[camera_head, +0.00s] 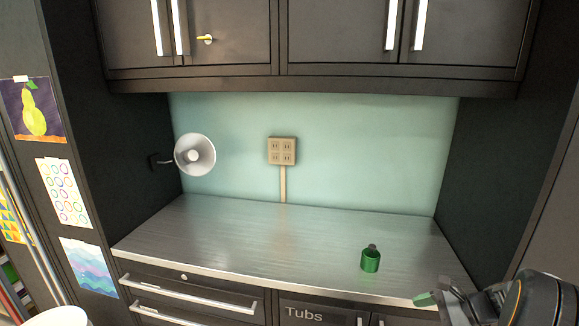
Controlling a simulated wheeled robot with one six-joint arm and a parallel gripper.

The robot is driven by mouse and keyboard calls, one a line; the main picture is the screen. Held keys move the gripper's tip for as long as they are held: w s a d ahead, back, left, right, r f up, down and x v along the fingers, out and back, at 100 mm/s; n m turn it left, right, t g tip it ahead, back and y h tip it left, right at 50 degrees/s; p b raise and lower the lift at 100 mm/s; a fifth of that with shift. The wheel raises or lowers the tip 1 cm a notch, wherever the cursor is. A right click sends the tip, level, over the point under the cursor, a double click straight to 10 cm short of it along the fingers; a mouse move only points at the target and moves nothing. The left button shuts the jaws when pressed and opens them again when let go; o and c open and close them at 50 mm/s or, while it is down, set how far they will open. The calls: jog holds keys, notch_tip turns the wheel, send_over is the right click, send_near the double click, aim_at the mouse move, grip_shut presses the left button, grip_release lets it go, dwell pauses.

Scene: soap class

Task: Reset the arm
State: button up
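My gripper (432,297) is low at the right, in front of the metal counter's front edge, with my dark arm running off the right side. A small green piece shows at its tip; I cannot tell if it is a fingertip or something held. How far its fingers are apart is not clear. A green bottle (370,262) with a dark top stands upright on the counter (250,238), up and left of my gripper and apart from it.
A white wall lamp (195,155) sticks out at the left of the counter. Dark upper cabinets (400,35) overhang it. Drawers with long handles (185,285) and a door marked "Tubs" (305,314) are below. The counter's middle and left are clear.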

jog(key=s+a+r+n+h, duration=0.3)
jog(key=s+a+n+h, duration=0.2)
jog(key=a+n, duration=0.3)
jog(key=s+a+r+n+h, duration=0.3)
jog(key=a+n, duration=0.5)
jog(key=n, duration=0.3)
jog(key=shift+s+a+r+h, duration=0.2)
jog(key=shift+s+r+h, duration=0.15)
jog(key=shift+s+h, duration=0.75)
jog(key=shift+s, duration=0.15)
